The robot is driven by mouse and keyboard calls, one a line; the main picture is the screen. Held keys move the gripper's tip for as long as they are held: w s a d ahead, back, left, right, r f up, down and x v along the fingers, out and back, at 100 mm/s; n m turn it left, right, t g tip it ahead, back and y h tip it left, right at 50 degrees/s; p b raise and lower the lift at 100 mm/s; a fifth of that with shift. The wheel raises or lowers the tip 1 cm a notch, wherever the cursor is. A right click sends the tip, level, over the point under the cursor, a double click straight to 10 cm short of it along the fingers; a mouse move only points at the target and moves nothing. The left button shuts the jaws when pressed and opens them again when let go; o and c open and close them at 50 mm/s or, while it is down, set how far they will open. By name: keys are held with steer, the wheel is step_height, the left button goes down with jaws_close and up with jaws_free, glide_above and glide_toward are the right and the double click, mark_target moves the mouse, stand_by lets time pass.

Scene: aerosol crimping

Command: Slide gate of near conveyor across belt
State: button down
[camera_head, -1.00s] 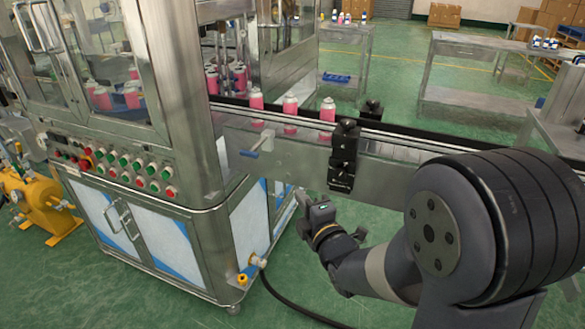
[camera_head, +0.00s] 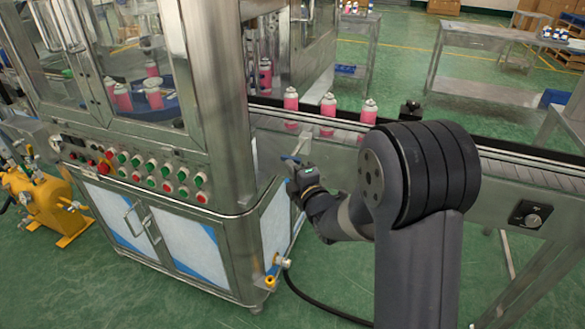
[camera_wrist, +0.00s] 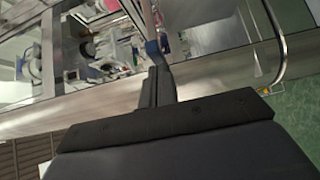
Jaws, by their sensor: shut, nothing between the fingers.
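The near conveyor (camera_head: 490,168) runs rightward from the crimping machine, with pink cans (camera_head: 328,112) standing upright on its belt. A thin metal rod with a blue handle (camera_head: 290,158) sticks out from the conveyor's near side beside the machine; it looks like the gate's handle. My gripper (camera_head: 293,176) is shut and empty, just below the blue handle in the head view. In the wrist view, the blue end (camera_wrist: 152,47) appears right at the tips of my shut fingers (camera_wrist: 158,80). I cannot tell whether they touch. My arm hides part of the conveyor side.
The machine cabinet (camera_head: 160,226) with its button panel (camera_head: 150,170) stands close left of my gripper. A black block (camera_head: 410,110) sits at the belt's far side. A dark hose (camera_head: 315,306) lies on the green floor. Steel tables (camera_head: 480,65) stand behind.

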mark_target(299, 150)
steer(key=w+b, duration=0.1)
steer(key=w, duration=0.1)
steer(key=w+d+b, duration=0.1)
steer(key=w, duration=0.1)
steer(key=w+d+b, duration=0.1)
steer(key=w+b, duration=0.1)
steer(key=shift+w+d, duration=0.15)
steer(key=shift+d, duration=0.05)
steer(key=shift+r, duration=0.2)
